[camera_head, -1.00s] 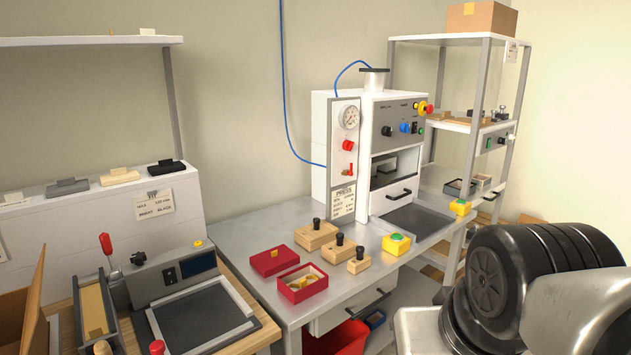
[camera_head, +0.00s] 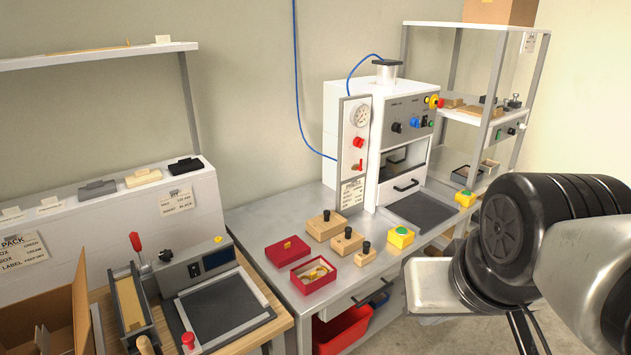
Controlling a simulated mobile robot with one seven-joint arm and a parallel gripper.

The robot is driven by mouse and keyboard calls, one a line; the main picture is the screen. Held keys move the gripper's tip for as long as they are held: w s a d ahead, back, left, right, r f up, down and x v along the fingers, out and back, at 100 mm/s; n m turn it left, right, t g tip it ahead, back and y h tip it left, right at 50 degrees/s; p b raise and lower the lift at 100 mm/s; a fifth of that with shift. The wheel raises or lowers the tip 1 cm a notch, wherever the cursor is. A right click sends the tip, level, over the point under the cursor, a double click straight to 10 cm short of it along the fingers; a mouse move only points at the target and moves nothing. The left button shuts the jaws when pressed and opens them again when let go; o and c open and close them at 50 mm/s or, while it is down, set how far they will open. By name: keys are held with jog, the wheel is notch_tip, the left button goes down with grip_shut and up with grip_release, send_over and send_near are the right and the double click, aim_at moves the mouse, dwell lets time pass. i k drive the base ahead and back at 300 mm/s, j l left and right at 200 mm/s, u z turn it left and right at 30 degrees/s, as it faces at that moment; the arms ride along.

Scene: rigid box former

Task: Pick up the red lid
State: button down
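My arm reaches in from the right edge of the picture, well to the right of the lid and above the floor. The fingers of my gripper cannot be made out clearly, so whether it is open or shut does not show.
Wooden blocks with black knobs (camera_head: 324,226) stand right of the lid, beside a yellow box with a green button (camera_head: 400,237). The white press (camera_head: 376,140) stands behind. A sealer with a dark plate (camera_head: 225,311) is to the left. A red bin (camera_head: 343,330) sits below the bench.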

aim_at(287, 251)
jog(key=i+l+u, duration=0.1)
jog(key=i+u, duration=0.35)
jog(key=i+l+u, duration=0.3)
jog(key=i+u, duration=0.15)
